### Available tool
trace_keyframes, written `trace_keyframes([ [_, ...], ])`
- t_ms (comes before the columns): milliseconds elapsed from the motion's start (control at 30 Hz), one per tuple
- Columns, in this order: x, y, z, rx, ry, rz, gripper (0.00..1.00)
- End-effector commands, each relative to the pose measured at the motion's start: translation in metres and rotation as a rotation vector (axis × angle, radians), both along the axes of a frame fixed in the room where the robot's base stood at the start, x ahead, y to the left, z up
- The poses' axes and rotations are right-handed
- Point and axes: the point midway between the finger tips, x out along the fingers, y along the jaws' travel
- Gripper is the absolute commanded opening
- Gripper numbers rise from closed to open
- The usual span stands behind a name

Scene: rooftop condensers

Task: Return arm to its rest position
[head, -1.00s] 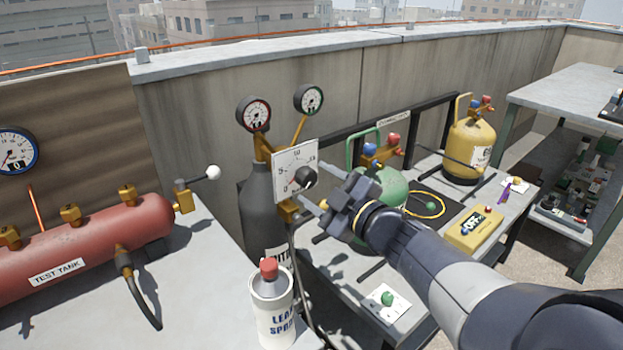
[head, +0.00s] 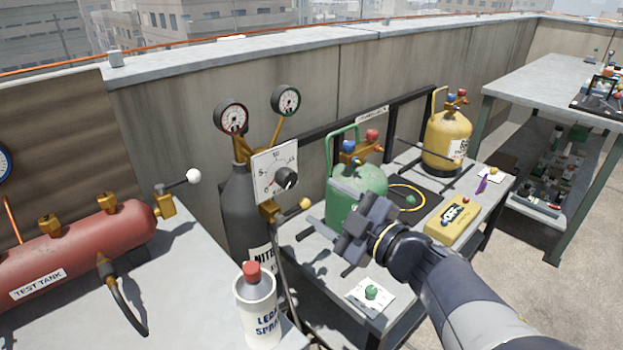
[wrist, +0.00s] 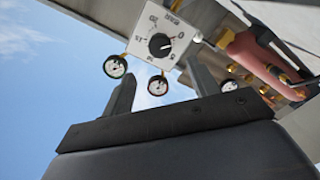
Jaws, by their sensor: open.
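My gripper (head: 347,241) is in front of the green cylinder (head: 352,188) in the head view, over the middle table, with its jaws open and nothing between them. In the wrist view my gripper (wrist: 160,92) shows two separate dark fingers. Beyond them is the white dial plate (wrist: 161,35) with a black knob. The dial plate (head: 268,172) also shows in the head view, on the dark nitrogen cylinder (head: 240,215). My gripper is apart from the knob, to its lower right. The lower part of the green cylinder is partly hidden by my gripper.
A leak spray bottle (head: 258,308) and a red test tank (head: 75,245) are on the left table. A yellow cylinder (head: 446,145) and yellow device (head: 453,221) are on the middle table. A shelf table (head: 550,85) stands at the right. Open floor shows at lower right.

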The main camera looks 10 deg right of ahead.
Motion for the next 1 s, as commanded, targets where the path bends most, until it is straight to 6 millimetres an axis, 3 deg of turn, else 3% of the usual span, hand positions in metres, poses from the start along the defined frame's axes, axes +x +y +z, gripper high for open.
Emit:
trace_keyframes([
  [267,0.016,0.011,-0.001,0.0,0.0,0.004,0.57],
  [800,0.081,0.055,-0.001,0.0,0.0,0.001,0.57],
  [1000,0.09,0.061,0.0,0.0,0.001,0.001,0.57],
])
